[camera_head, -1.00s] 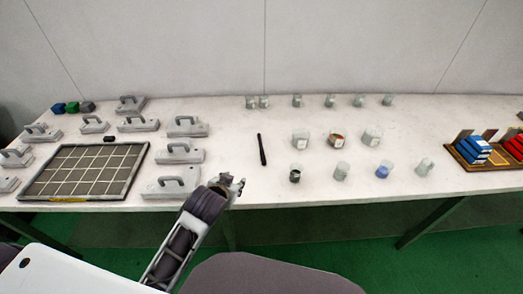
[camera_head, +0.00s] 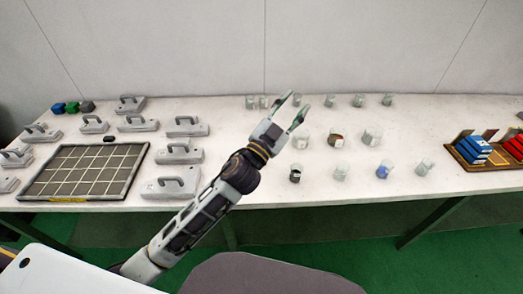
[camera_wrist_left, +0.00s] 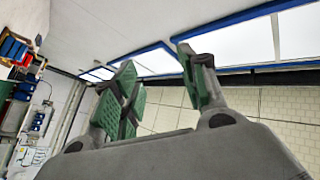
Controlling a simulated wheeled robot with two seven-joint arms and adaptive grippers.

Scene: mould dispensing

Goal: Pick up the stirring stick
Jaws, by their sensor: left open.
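The black stirring stick does not show in the head view now; my left arm and gripper cover the part of the table where it lay a second ago. My left gripper (camera_head: 291,111) is above the table, in front of the row of small beakers at the back. Its fingers are apart with nothing between them. In the left wrist view its green-padded fingers (camera_wrist_left: 160,88) are spread and empty, facing the ceiling and wall. My right gripper is in neither view.
Several beakers stand right of my gripper, among them one with brown content (camera_head: 335,139) and one with blue (camera_head: 383,171). Grey handled moulds (camera_head: 172,186) and a dark grid tray (camera_head: 28,190) are at left. Blue and red items sit in a rack (camera_head: 465,160) at right.

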